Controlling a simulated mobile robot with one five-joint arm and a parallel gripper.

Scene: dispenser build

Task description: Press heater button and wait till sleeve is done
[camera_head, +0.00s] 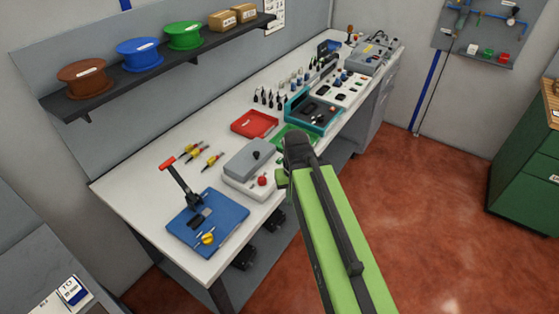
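A grey box that looks like the heater (246,162) stands near the front edge of the workbench, with a dark knob on its top. A red button (262,181) sits on its pale lower front. My green arm reaches in from the bottom right, and my gripper (283,174) is at its far end, just right of the box. The gripper appears close to the button but apart from it in the picture. The arm hides most of the gripper, so its fingers cannot be made out. I cannot make out a sleeve.
A blue plate with a red-handled lever press (208,222) stands left of the heater. Red tray (254,124) and green tray (293,134) lie behind it, the green one partly covered by my arm. A teal device (312,112) stands farther along. Red floor to the right is clear.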

